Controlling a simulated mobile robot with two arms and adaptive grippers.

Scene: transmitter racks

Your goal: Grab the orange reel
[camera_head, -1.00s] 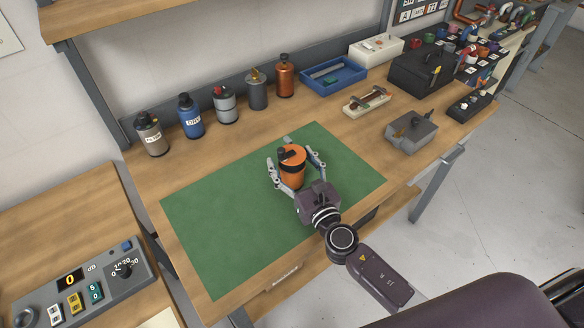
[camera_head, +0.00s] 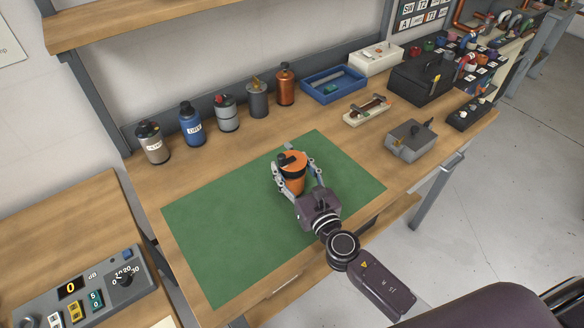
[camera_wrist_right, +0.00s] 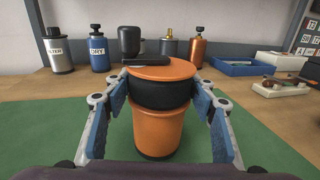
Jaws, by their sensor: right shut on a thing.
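The orange reel (camera_head: 293,173) stands upright on the green mat (camera_head: 225,235). It has an orange top with a black knob and a black band below it. My right gripper (camera_head: 296,180) is around the reel, one finger on each side, and shut on it. In the right wrist view the reel (camera_wrist_right: 159,125) stands in the middle, between the blue-padded fingers of my gripper (camera_wrist_right: 160,104). My left gripper is not in view.
Several canisters, including one marked DRY (camera_head: 191,125) and a copper one (camera_head: 285,86), line the back of the bench. A blue tray (camera_head: 318,99), a black case (camera_head: 408,85) and a grey box (camera_head: 399,152) stand to the right. The mat's left part is clear.

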